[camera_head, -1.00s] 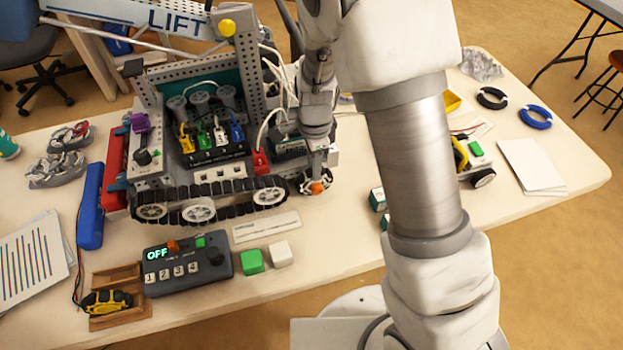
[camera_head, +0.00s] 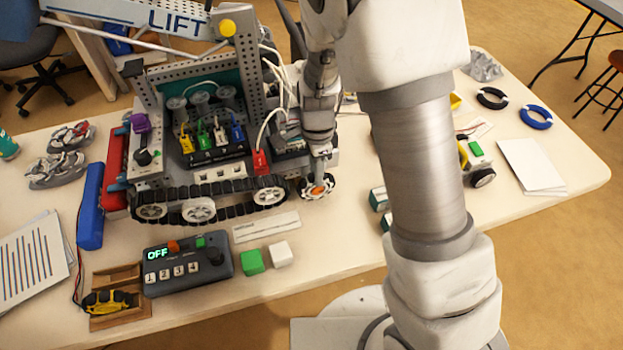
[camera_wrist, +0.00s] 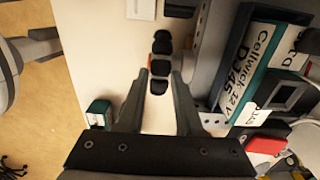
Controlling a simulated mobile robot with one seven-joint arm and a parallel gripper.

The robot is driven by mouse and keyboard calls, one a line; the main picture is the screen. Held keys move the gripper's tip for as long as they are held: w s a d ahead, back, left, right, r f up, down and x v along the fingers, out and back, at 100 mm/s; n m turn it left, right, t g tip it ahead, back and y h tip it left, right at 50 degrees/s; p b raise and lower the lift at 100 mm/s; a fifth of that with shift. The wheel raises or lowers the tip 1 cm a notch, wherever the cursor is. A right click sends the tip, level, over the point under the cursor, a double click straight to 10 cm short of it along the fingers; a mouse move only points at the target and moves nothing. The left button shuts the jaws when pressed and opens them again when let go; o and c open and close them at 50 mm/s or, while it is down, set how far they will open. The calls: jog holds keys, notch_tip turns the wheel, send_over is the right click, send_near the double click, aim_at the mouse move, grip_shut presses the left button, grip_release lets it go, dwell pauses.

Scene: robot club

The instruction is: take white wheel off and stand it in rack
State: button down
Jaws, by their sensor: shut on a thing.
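A small wheel (camera_head: 318,187) with a pale rim, dark rollers and an orange hub is at the front right corner of the tracked robot (camera_head: 200,172). In the wrist view the wheel (camera_wrist: 160,66) shows edge-on as a row of black rollers. My gripper (camera_head: 318,172) comes down on it from above and is shut on it, with a finger on each side in the wrist view. I cannot tell whether the wheel is clear of the axle. A brown wooden rack (camera_head: 122,273) at the front left holds a yellow and black part (camera_head: 107,301).
A control box (camera_head: 187,265) reading OFF, a green block (camera_head: 252,262) and a white block (camera_head: 280,253) are near the front edge. A label card (camera_head: 266,228) lies behind them. A blue cylinder (camera_head: 90,207) and grey wheels (camera_head: 57,170) are at left.

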jog(key=shift+s+d, duration=0.3)
jog(key=shift+s, duration=0.7)
jog(key=shift+s+d, duration=0.25)
jog(key=shift+s, duration=0.75)
dwell(0.3)
jog(key=shift+r, duration=0.15)
jog(key=shift+r+p, duration=2.95)
